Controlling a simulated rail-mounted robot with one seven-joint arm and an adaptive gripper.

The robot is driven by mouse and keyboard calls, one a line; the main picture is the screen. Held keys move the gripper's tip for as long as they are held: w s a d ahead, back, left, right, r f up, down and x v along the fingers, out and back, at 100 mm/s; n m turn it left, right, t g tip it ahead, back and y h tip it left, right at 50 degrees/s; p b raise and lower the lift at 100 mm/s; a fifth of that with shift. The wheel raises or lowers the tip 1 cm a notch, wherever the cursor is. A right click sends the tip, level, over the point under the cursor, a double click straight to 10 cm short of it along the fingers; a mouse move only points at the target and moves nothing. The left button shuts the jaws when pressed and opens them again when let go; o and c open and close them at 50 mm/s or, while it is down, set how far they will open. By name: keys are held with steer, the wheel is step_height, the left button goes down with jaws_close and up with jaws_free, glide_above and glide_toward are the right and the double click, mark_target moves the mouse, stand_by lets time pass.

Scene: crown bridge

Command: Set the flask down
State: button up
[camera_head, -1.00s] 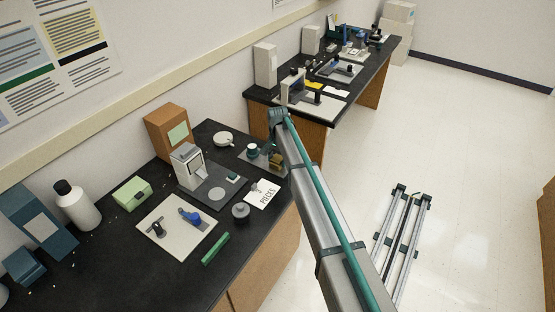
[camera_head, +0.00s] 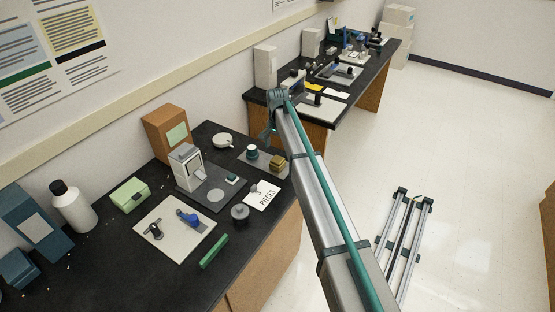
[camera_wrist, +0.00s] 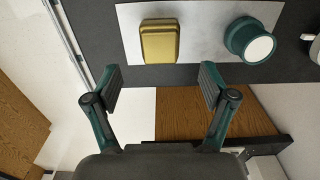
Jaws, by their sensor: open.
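The brass, block-shaped flask (camera_head: 278,163) rests on a grey plate (camera_head: 263,166) near the right edge of the near bench. In the wrist view the flask (camera_wrist: 160,42) sits on the pale plate (camera_wrist: 203,25), beyond my fingertips and roughly centred between them. My gripper (camera_wrist: 160,80) is open and empty, with its two fingers spread and clear of the flask. In the head view my gripper (camera_head: 268,130) is partly hidden by my arm, above and beyond the flask.
A teal jar with a white top (camera_head: 252,153) stands left of the flask on the same plate. A white bowl (camera_head: 223,140), a white-and-grey machine (camera_head: 188,166) and a card reading PIECES (camera_head: 262,196) are nearby. A second bench (camera_head: 340,110) stands behind.

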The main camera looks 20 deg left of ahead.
steer(key=shift+r+b, duration=0.55)
steer(key=shift+r, duration=1.95)
steer(key=s+d+f, duration=0.3)
steer(key=d+f, duration=0.4)
steer(key=d, duration=0.5)
steer(key=s+d+f, duration=0.4)
steer(key=d+f, duration=0.2)
steer(key=d, duration=0.5)
steer(key=s+d+f+n, duration=0.1)
steer(key=s+d+f, duration=0.5)
steer(key=s+d, duration=0.65)
steer(key=s+d+f+n, duration=0.1)
steer(key=s+d+f, duration=0.4)
steer(key=s+d, duration=0.75)
steer(key=s+f+g, duration=0.3)
steer(key=s+f, duration=0.6)
steer(key=s, duration=0.4)
steer(key=s+f+g, duration=0.3)
steer(key=s+f, duration=0.6)
steer(key=s, duration=0.5)
steer(key=shift+d+f+g, duration=0.2)
steer(key=shift+d+g, duration=0.15)
steer(key=shift+g, duration=0.05)
